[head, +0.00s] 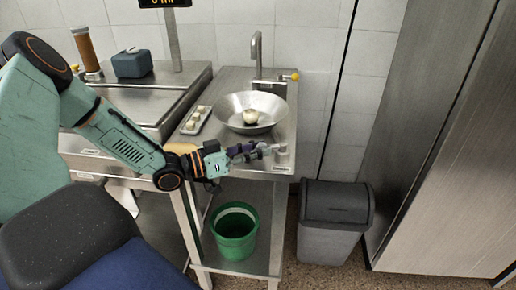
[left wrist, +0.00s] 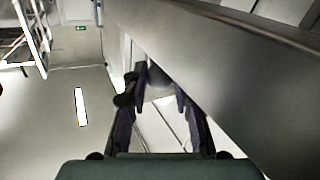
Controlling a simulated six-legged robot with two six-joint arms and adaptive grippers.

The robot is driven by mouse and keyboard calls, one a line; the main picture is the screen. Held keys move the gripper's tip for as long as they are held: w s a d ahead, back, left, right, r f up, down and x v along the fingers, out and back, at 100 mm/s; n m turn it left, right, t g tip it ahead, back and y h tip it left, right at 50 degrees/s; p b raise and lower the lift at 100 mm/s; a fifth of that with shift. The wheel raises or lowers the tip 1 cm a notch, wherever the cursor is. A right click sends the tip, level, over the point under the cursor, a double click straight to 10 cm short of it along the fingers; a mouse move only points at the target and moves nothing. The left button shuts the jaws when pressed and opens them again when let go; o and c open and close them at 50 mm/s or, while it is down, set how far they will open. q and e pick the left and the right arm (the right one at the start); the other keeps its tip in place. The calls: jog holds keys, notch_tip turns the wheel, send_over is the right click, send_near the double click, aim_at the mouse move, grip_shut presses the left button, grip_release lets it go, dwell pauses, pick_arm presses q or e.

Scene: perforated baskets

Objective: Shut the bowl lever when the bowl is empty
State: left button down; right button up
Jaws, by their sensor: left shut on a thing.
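A wide metal bowl (head: 274,103) sits on the steel counter below the tap. One pale round item (head: 251,117) lies in it, so the bowl is not empty. A small grey metal lever (head: 282,149) is at the counter's front edge, above a white label. My left gripper (head: 262,150) reaches it from the left and is shut on it. In the left wrist view the fingertips close around a rounded grey end (left wrist: 159,76), partly hidden by the fingers. My right gripper is in neither view.
A narrow tray (head: 187,130) with several pale items stands left of the bowl. A tap (head: 256,50) with a yellow knob (head: 295,76) is behind it. A green bucket (head: 235,235) stands on the lower shelf, and a grey bin (head: 335,215) is to the right.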

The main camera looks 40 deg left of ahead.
pick_arm(q)
jog(key=shift+w+a+m+g+h, duration=0.2)
jog(key=shift+m+g+h, duration=0.1)
jog(key=shift+h, duration=0.2)
jog(key=c, duration=1.1)
grip_release()
jog(key=shift+s, duration=0.1)
